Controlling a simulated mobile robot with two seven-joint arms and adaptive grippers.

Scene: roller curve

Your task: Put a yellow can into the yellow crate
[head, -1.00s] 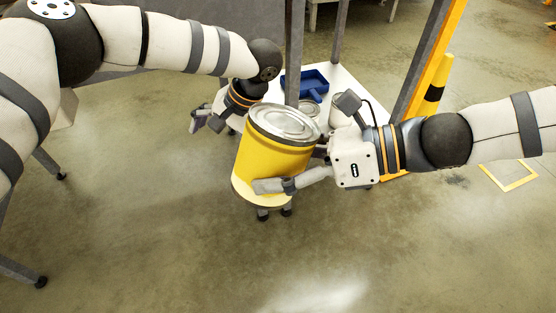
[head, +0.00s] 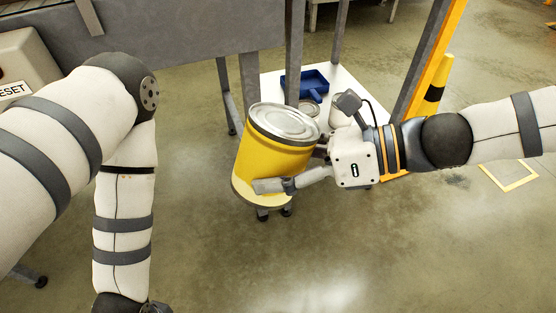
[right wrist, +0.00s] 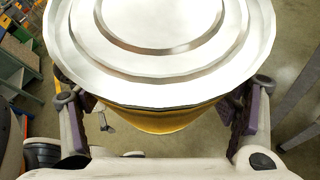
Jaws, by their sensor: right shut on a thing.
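In the right wrist view the lid (right wrist: 155,35) fills the top, with the fingers on both sides of the can. My left arm hangs at the left of the head view; its gripper is out of view below the frame. No yellow crate shows.
Grey posts and a yellow-black post (head: 435,85) stand nearby. The front floor is clear.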

